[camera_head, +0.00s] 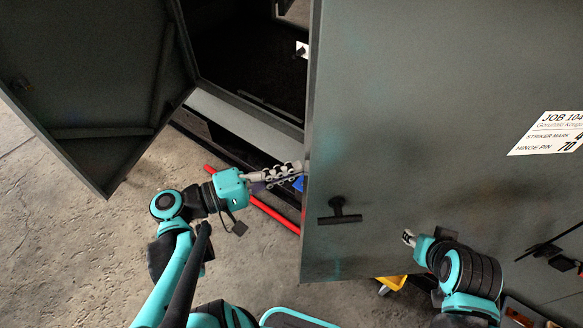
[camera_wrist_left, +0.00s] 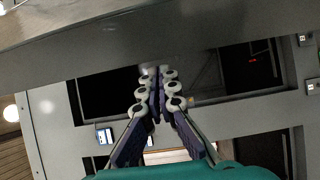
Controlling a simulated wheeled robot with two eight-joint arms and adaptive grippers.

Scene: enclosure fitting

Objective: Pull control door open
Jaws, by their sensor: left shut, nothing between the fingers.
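The large grey door (camera_head: 400,120) with a black T-handle (camera_head: 340,212) stands swung out from the dark enclosure opening (camera_head: 245,50). A second grey door (camera_head: 90,80) stands open at the left. My left gripper (camera_head: 298,170) is shut and empty at the free edge of the large door, its tips close to or behind that edge. In the left wrist view, the closed fingers (camera_wrist_left: 155,75) point toward a grey panel edge (camera_wrist_left: 150,35); contact cannot be told. My right gripper (camera_head: 408,236) is in front of the large door, right of the T-handle; its finger state is unclear.
A red bar (camera_head: 260,210) lies on the concrete floor (camera_head: 70,240) below the opening. A yellow object (camera_head: 392,282) sits under the large door's lower edge. A white label (camera_head: 548,133) is on the grey surface at right. Floor at the left is clear.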

